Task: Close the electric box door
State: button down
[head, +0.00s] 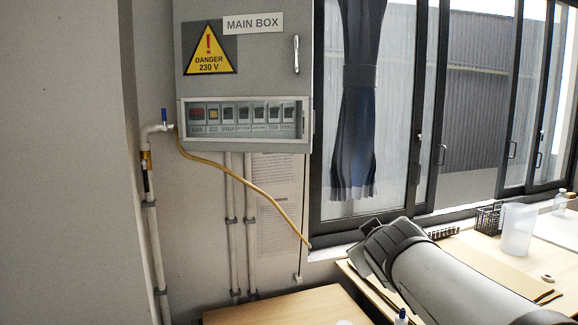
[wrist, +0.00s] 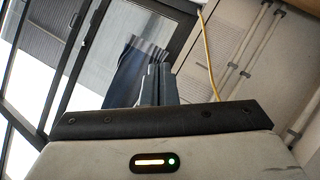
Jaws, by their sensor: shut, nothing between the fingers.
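The grey electric box (head: 244,160) hangs on the wall at the upper left of the head view. Its door (head: 265,65) bears a "MAIN BOX" label, a yellow danger sign and a handle (head: 297,55) near its right edge. The door looks close to flush with the box; I cannot tell whether a small gap is left. A row of switches shows below it. My gripper (head: 378,250) is below and right of the box, apart from it. In the wrist view my gripper's fingers (wrist: 157,85) are together and empty, in front of the curtain and window.
A yellow hose (head: 245,182) runs from a wall pipe beneath the box. A window with a blue curtain (head: 358,110) is right of the box. A wooden table (head: 285,308) stands below. A desk with a basket (head: 488,218) and a white container (head: 517,230) is at right.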

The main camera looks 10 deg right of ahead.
jog(key=w+r+n+t+y+b, duration=0.2)
jog(key=w+r+n+t, duration=0.35)
jog(key=r, duration=0.45)
jog(key=n+g+y, duration=0.3)
jog(key=n+y, duration=0.7)
jog(key=n, duration=0.4)
send_near(303, 152)
jog(key=shift+t, duration=0.25)
jog(key=x, duration=0.3)
jog(key=a+x, duration=0.1)
jog(key=x, duration=0.1)
jog(key=shift+s+f+b, duration=0.2)
jog(key=shift+f+b, duration=0.05)
jog(key=shift+b, duration=0.1)
jog(key=shift+w+d, duration=0.15)
jog(key=shift+w, duration=0.45)
jog(key=shift+d, duration=0.1)
